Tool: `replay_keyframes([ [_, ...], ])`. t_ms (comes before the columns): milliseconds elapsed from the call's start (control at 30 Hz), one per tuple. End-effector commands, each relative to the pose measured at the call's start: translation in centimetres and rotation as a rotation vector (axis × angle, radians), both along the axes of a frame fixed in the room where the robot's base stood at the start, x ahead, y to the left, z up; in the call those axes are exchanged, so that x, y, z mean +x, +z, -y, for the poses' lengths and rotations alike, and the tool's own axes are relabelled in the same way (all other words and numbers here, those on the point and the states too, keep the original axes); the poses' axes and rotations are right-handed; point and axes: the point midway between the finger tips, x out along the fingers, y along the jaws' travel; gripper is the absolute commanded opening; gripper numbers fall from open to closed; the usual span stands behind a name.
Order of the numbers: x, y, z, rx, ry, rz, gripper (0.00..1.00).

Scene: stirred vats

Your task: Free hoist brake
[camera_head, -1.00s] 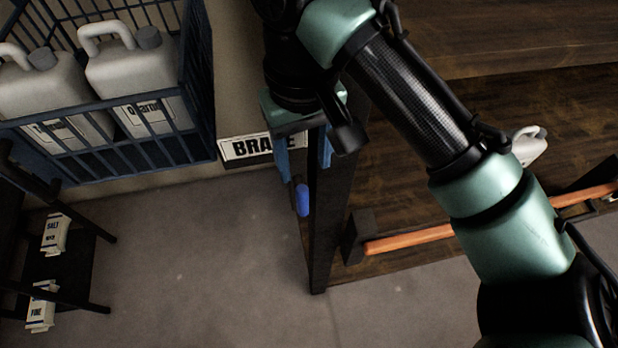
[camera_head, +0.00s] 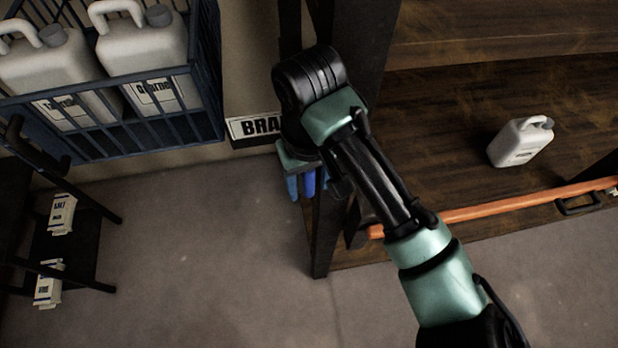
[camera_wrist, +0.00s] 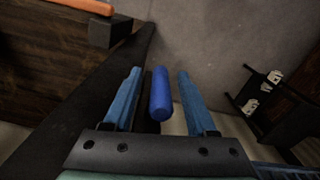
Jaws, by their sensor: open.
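A dark blue cylindrical handle (camera_wrist: 160,95) lies between the two lighter blue fingers of my gripper (camera_wrist: 157,100) in the wrist view. There is a visible gap on each side of it, so the fingers are open and not closed on it. In the head view the handle (camera_head: 309,184) shows between the fingertips of my gripper (camera_head: 306,186), beside a dark post. A white sign reading "BRA" (camera_head: 257,127) is on the wall just left of my gripper, its right end hidden by my arm. The handle's mounting is hidden.
A dark upright post (camera_head: 328,235) stands close to my gripper. An orange bar (camera_head: 500,208) runs along the wooden shelf holding a white jug (camera_head: 521,142). A blue crate (camera_head: 110,135) holds jugs at upper left. A dark rack (camera_head: 75,240) with small packets stands left. Floor between is clear.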

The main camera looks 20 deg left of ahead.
Motion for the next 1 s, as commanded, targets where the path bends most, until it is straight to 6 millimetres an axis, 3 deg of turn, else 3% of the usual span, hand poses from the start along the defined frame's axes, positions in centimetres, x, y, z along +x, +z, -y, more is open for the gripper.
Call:
replay_keyframes([
  [67, -0.01, 0.00, -0.01, 0.000, 0.000, 0.000, 0.57],
  [400, -0.01, 0.04, -0.02, 0.000, 0.000, 0.000, 0.00],
  [1000, -0.07, 0.05, -0.10, -0.095, 0.006, 0.062, 0.00],
])
